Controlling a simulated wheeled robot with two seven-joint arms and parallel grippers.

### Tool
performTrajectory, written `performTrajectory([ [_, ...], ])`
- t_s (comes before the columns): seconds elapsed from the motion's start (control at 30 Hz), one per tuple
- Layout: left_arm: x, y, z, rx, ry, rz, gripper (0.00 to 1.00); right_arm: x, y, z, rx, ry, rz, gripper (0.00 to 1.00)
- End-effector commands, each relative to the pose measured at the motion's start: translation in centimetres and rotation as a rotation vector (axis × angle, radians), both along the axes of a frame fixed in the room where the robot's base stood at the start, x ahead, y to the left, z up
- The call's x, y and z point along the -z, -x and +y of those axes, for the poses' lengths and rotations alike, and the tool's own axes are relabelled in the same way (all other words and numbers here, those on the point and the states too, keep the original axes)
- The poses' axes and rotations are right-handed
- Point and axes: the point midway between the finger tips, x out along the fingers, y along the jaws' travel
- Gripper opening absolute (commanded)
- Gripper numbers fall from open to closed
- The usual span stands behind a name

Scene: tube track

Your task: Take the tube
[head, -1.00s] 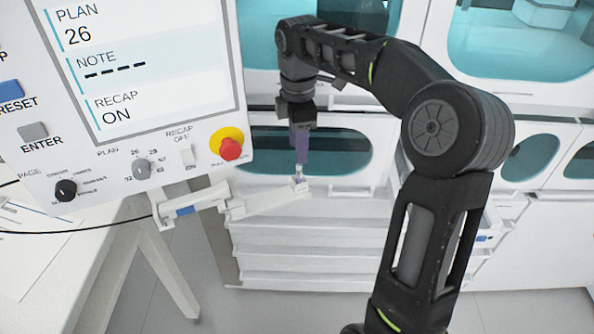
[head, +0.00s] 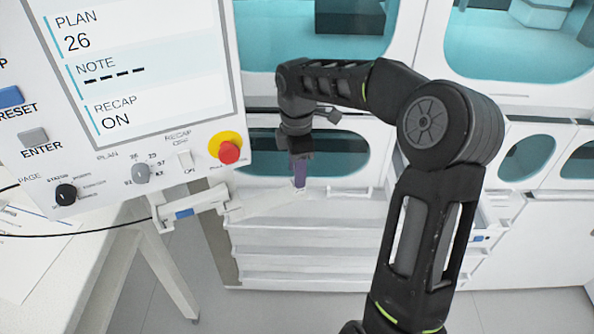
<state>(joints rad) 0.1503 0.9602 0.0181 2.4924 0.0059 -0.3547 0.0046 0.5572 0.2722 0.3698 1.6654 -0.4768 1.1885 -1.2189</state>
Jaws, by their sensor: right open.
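The gripper is open. Its fingers are at the spot where a small clear tube stood upright on the end of the white arm a moment ago. The tube is now hidden by the fingers, and I cannot tell whether they touch it. My left gripper is not in view.
A control panel (head: 140,75) with a screen, knobs and a red stop button (head: 229,153) fills the upper left. A white table (head: 85,250) stands below it. White drawers (head: 300,250) and teal-windowed cabinets (head: 525,45) stand behind. The floor at front is clear.

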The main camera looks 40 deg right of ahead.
Motion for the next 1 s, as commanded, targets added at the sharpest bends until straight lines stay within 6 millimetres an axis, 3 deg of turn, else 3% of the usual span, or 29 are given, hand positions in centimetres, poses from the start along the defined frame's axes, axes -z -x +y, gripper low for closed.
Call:
performTrajectory([
  [0.57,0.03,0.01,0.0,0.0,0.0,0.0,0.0,0.05,0.0,-0.01,0.0,0.0,0.0,0.44],
  [1.0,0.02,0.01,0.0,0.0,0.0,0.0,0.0,0.05,0.0,-0.01,0.0,0.0,0.0,0.09],
])
